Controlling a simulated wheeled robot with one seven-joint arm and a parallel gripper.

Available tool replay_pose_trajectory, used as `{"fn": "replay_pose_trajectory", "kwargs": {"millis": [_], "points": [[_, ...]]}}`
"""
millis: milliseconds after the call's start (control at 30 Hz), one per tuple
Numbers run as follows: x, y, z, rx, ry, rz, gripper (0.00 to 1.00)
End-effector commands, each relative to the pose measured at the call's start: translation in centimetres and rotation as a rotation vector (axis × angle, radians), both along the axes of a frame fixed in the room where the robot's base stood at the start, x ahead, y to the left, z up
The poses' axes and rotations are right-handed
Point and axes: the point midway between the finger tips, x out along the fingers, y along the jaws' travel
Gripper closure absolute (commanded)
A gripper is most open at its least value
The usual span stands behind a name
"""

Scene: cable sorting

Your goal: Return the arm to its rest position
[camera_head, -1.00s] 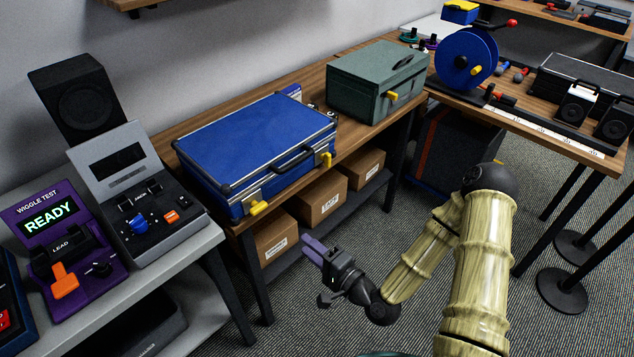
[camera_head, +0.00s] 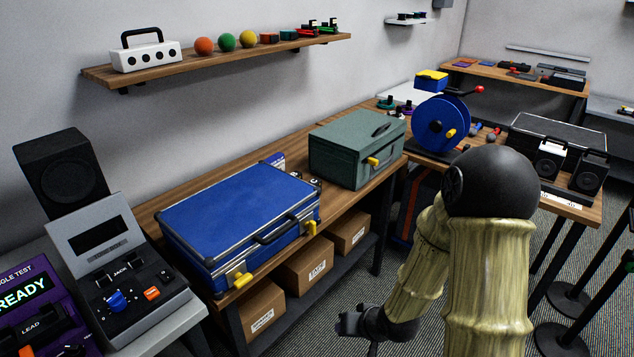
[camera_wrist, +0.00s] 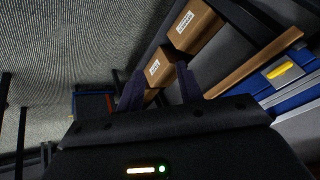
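My arm is folded in front of me, with its dark elbow (camera_head: 490,182) high in the head view and its pale ribbed links below. My gripper shows in the wrist view (camera_wrist: 160,90) with two dark purple fingers apart and nothing held between them. In the head view only its dark body (camera_head: 350,322) shows near the bottom edge, in front of the bench; its fingertips are hard to make out there. It touches nothing that I can see.
A blue case (camera_head: 240,215) and a green box (camera_head: 357,150) stand on the wooden bench. Cardboard boxes (camera_head: 309,266) sit on its lower shelf, near my gripper. A blue cable reel (camera_head: 440,125) stands on the far table. Black stands (camera_head: 566,340) are at the right.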

Motion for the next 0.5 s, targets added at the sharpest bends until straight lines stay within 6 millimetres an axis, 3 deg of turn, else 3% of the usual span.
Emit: {"fn": "replay_pose_trajectory", "kwargs": {"millis": [200,500], "points": [[-1.7,-4.3,4.4,-0.217,0.062,-0.024,0.64],[-5.7,-7.0,9.5,-0.321,0.174,-0.061,0.64]]}}
